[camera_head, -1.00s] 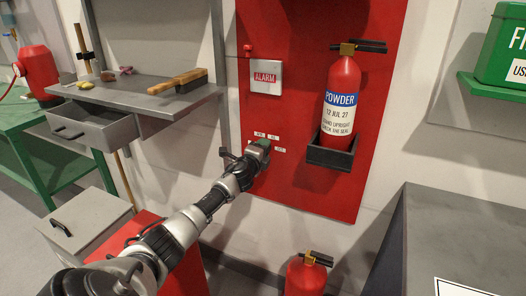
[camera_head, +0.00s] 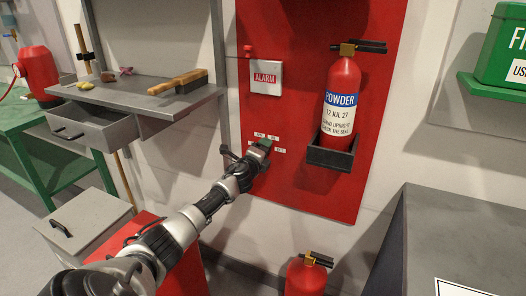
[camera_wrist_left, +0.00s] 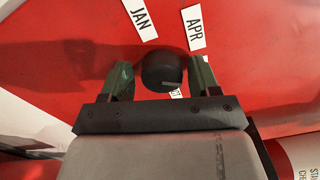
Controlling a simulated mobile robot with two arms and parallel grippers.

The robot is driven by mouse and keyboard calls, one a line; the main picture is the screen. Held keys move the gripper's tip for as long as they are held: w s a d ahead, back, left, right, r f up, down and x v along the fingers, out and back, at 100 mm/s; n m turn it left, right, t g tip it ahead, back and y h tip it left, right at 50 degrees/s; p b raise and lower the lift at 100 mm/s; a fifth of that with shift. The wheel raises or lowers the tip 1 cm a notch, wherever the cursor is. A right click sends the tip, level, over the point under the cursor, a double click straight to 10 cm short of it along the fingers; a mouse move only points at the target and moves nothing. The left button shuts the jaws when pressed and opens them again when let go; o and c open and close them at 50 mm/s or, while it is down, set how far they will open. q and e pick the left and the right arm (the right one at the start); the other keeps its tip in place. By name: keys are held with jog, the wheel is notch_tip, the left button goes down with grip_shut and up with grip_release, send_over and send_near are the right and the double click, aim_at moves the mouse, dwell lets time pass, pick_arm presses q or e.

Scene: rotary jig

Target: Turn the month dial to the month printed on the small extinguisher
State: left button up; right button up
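The month dial (camera_wrist_left: 162,70) is a dark round knob on the red panel, seen in the left wrist view. A pale pointer mark shows on its lower right part. Labels JAN (camera_wrist_left: 139,18) and APR (camera_wrist_left: 194,27) lie above it; another label (camera_wrist_left: 176,93) is mostly hidden below. My left gripper (camera_wrist_left: 162,78) is open, its green fingers on either side of the dial, with small gaps apparent. In the head view, my left gripper (camera_head: 262,148) covers the dial. A red extinguisher (camera_head: 343,80) in a black bracket is printed POWDER, 12 JUL 27.
A second red extinguisher (camera_head: 305,276) stands low under the panel; no print shows on it. An ALARM box (camera_head: 266,76) is above the dial. The black bracket (camera_head: 330,156) juts out to the right. A grey shelf (camera_head: 150,95) is at the left.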

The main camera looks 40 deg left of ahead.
pick_arm(q)
jog(key=shift+o, duration=0.4)
pick_arm(e)
jog(key=shift+a, duration=0.1)
pick_arm(q)
jog(key=p+v, duration=0.1)
jog(key=v, duration=0.9)
jog(key=shift+s, duration=0.4)
pick_arm(e)
jog(key=shift+s+r, duration=0.2)
jog(key=shift+s, duration=0.55)
